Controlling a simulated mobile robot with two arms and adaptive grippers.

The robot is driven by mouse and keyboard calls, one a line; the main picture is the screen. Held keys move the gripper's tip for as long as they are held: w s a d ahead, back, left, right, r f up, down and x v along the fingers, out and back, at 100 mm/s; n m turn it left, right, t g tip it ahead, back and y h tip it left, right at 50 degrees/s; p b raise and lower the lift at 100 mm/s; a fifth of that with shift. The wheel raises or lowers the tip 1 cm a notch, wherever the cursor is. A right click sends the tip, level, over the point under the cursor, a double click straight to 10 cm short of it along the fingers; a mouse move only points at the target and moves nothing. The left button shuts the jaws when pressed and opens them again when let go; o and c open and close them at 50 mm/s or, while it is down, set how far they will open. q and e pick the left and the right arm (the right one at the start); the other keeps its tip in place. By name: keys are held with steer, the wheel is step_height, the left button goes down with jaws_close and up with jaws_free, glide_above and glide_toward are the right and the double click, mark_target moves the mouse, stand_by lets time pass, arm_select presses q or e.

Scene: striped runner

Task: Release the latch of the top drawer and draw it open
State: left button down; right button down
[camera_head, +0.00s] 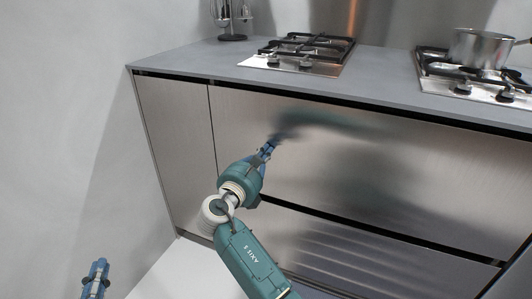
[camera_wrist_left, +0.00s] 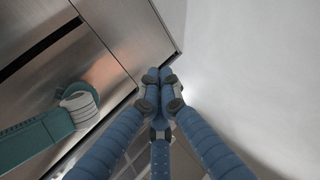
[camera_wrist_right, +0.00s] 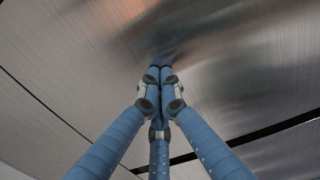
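The top drawer (camera_head: 400,165) is a wide brushed-steel front below the counter, and it sits closed. A dark gap (camera_head: 330,100) runs along its top edge; I see no distinct latch. My right gripper (camera_head: 270,146) is at the upper left part of this front, its fingertips together and empty. Its tips are touching or very close to the steel; I cannot tell which. In the right wrist view, the shut fingertips (camera_wrist_right: 160,72) meet their blurred reflection. My left gripper (camera_head: 98,266) is low at the left, away from the drawer, with its fingertips (camera_wrist_left: 158,74) together and empty.
A lower drawer (camera_head: 380,262) lies under the top one, and a narrow panel (camera_head: 180,150) is at its left. The grey counter (camera_head: 200,62) carries two gas hobs (camera_head: 300,52), a pot (camera_head: 480,47) and a utensil stand (camera_head: 232,30). A white wall (camera_head: 60,120) bounds the left side.

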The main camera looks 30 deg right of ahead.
arm_select(q)
steer(key=s+a+f+g+y+p, duration=0.1)
steer(key=s+f+g, duration=0.1)
steer(key=f, duration=0.4)
steer(key=s+a+f+g+p, duration=0.1)
steer(key=s+a+f+g, duration=0.1)
steer(key=f, duration=0.4)
steer(key=s+g, duration=0.1)
steer(key=g, duration=0.1)
steer(key=shift+s+f+g+y, duration=0.15)
steer(key=shift+f+g+y, duration=0.15)
steer(key=shift+f+y, duration=0.1)
arm_select(e)
steer(key=shift+w+d+r, duration=0.25)
steer(key=shift+w+d, duration=0.05)
steer(key=shift+d, duration=0.15)
